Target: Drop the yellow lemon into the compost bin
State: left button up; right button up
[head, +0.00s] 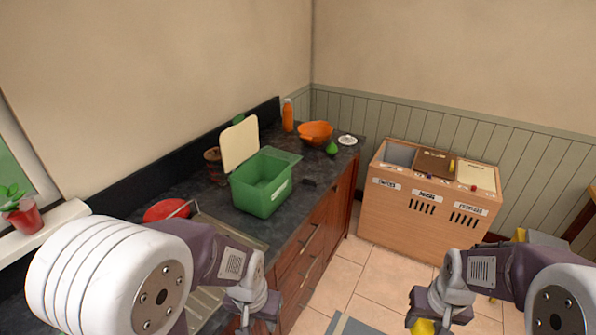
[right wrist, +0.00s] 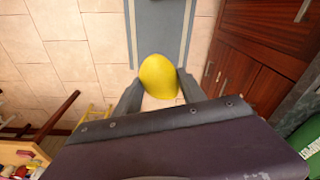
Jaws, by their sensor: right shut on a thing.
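The yellow lemon (right wrist: 158,78) is between the fingers of my right gripper (right wrist: 158,92) in the right wrist view, held above the floor. In the head view only a bit of the lemon (head: 423,327) shows under my right gripper (head: 432,316) at the bottom edge. A green bin (head: 262,190) stands open on the dark counter, left of my right gripper and well apart from it; it looks like the compost bin, but its label is too small to read. My left gripper (head: 256,308) is low in front of the counter, its fingertips not clearly shown.
A wooden sorting cabinet (head: 410,222) with labelled compartments stands on the floor at the back right. An orange bowl (head: 315,132), an orange bottle (head: 288,116), a brown pot (head: 215,166) and a red item (head: 166,210) are on the counter (head: 325,165). Tiled floor (head: 372,285) lies clear between counter and cabinet.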

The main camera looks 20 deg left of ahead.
aim_at(278, 204)
jog(key=i+l+u, duration=0.15)
jog(key=u, duration=0.25)
jog(key=i+l+u, duration=0.3)
jog(key=u, duration=0.15)
jog(key=i+l+u, duration=0.2)
jog(key=u, duration=0.2)
jog(key=i+l+u, duration=0.1)
jog(key=l+u, duration=1.15)
jog(key=i, duration=0.05)
